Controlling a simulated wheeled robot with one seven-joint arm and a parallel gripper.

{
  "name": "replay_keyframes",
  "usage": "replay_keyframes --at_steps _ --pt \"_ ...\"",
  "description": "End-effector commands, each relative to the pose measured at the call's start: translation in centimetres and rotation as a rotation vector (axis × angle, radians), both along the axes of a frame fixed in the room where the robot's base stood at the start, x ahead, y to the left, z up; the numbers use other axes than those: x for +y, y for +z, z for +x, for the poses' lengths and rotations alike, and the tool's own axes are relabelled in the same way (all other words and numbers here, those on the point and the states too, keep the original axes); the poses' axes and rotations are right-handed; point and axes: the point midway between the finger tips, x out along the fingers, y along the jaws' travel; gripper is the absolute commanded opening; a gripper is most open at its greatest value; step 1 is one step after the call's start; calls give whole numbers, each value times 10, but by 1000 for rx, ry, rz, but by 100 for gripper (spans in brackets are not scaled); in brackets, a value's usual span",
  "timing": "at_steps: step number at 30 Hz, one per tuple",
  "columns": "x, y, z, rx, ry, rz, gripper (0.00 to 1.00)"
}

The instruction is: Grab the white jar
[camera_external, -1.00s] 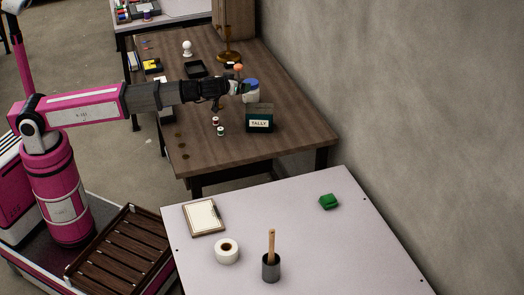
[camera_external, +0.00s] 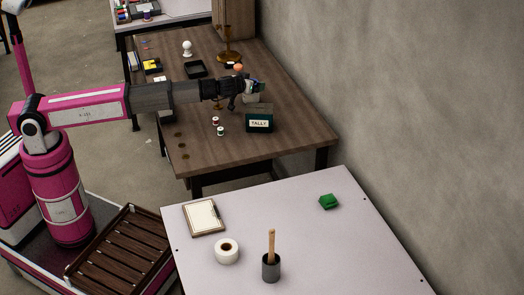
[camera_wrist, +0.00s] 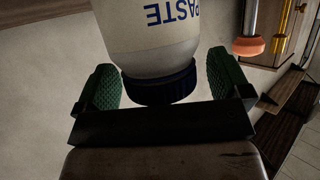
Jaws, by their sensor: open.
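The white jar (camera_wrist: 150,40) has a dark blue lid and blue letters reading PASTE. It appears upside down in the wrist view. My gripper (camera_wrist: 162,82) is open, with one green padded finger on each side of the jar's lid end. A gap shows at the right finger; the left finger is close to the lid, and I cannot tell if it touches. In the external view my gripper (camera_external: 255,86) is at the jar (camera_external: 251,99) and hides most of it, including the lid.
A dark green TALLY box (camera_external: 260,119) stands just in front of the jar on the brown table (camera_external: 215,150). An orange-topped item (camera_external: 238,67) is close behind my gripper. A black tray (camera_external: 195,69) and small spools (camera_external: 220,131) are to the left.

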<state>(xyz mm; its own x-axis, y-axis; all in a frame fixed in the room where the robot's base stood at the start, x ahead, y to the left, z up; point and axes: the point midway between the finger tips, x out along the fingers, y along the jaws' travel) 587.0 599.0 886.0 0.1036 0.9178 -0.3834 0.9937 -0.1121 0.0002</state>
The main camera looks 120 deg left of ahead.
Motion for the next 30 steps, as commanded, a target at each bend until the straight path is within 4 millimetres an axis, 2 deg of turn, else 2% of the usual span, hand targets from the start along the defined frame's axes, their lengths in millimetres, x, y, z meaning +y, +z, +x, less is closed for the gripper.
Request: replay_keyframes --at_steps 5,12,13,23,30 --pt "0 0 0 0 0 0 95" --pt "-1 0 0 0 0 0 17" --pt "-1 0 0 0 0 0 11" --pt "0 6 0 0 0 1 10" --pt "0 40 0 -2 -1 3 10"
